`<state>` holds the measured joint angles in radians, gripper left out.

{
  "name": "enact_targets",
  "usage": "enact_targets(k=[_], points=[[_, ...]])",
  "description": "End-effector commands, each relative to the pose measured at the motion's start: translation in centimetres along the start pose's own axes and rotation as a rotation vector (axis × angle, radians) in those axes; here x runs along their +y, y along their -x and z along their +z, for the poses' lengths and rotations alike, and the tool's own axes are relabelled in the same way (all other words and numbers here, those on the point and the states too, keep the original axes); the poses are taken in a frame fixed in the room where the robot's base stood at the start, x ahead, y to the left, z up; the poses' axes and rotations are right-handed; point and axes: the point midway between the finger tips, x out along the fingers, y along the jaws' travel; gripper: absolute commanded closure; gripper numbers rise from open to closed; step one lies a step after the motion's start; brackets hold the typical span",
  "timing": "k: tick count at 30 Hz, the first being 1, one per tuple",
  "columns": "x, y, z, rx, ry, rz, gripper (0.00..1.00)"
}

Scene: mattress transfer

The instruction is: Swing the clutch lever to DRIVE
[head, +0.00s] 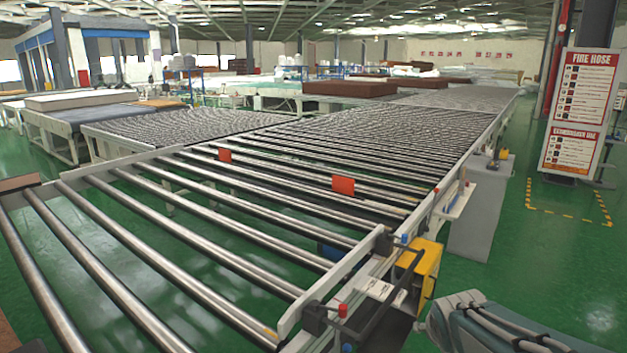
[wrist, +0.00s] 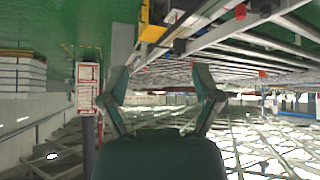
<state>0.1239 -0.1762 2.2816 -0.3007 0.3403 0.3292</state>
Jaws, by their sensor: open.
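A dark bar, which looks like the clutch lever (head: 379,319), runs along the near right side of the roller conveyor (head: 290,318), beside a yellow box (head: 428,270). A white label plate (head: 381,290) lies beside it. A red knob (head: 342,310) and a blue knob (head: 403,239) stand near its ends. I cannot read which position the lever is in. My gripper (wrist: 160,88) shows in the wrist view, open and empty, with its fingers apart. That view is upside down; the yellow box (wrist: 152,33) is beyond the fingers, not touching them.
Two orange-red plates (head: 343,186) stand up between the rollers. A grey cabinet (head: 478,215) stands against the conveyor's right side. A fire-hose sign board (head: 580,112) stands at the right behind yellow floor markings. The green floor (head: 560,270) between is clear.

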Motion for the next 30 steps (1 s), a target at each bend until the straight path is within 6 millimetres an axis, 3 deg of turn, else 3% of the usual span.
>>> enact_targets(k=[1,6,15,20,28,29,30], points=[[-0.3,1.9,0.7,-0.008,0.009,-0.005,0.19],[-1.0,7.0,4.3,-0.075,0.047,-0.031,0.19],[-2.3,13.9,11.5,-0.186,0.132,-0.132,0.19],[-2.6,15.2,13.2,-0.215,0.156,-0.162,0.19],[-2.7,15.3,13.4,-0.218,0.159,-0.165,0.19],[-2.6,15.3,13.4,-0.218,0.159,-0.165,0.23],[-2.6,15.3,13.4,-0.218,0.159,-0.165,0.41]])
